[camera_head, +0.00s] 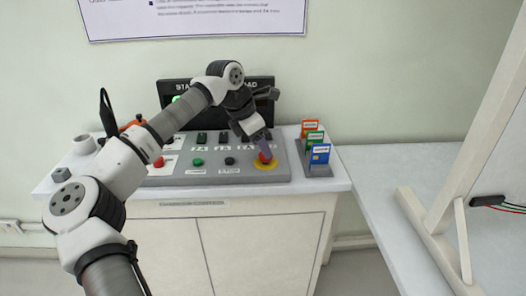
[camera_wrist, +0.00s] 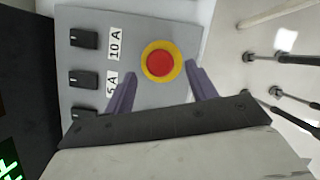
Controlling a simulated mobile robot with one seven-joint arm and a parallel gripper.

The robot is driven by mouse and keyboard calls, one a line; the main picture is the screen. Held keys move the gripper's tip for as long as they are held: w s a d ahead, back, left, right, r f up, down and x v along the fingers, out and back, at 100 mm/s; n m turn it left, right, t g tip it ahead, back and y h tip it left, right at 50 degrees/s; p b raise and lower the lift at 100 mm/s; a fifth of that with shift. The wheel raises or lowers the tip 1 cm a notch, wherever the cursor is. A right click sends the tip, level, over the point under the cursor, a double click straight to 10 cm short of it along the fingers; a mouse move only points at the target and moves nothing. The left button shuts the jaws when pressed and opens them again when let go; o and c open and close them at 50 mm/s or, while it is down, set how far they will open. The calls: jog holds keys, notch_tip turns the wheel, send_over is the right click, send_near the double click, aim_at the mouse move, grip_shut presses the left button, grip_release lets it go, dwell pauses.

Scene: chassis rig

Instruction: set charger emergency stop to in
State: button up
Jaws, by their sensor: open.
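The charger emergency stop is a red mushroom button (camera_wrist: 160,63) on a yellow ring at the right end of the grey control panel (camera_head: 208,178). In the head view its yellow ring (camera_head: 266,166) shows below my gripper (camera_head: 265,148). In the wrist view, my two purple fingers (camera_wrist: 160,80) are spread apart with nothing between them. Their tips point toward the button, one toward each side of it. The gap between fingertips and button is hard to judge. I cannot tell whether the button is in or out.
Black switches (camera_wrist: 84,40) sit beside the button, with labels "10 A" and "5 A". A rack of orange, green and blue cards (camera_head: 318,153) stands right of the panel. A dark display (camera_head: 262,117) stands behind it. The right-hand table (camera_head: 385,190) has clear room.

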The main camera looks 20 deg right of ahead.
jog(key=v, duration=1)
jog(key=shift+r, duration=0.15)
jog(key=shift+s+a, duration=0.1)
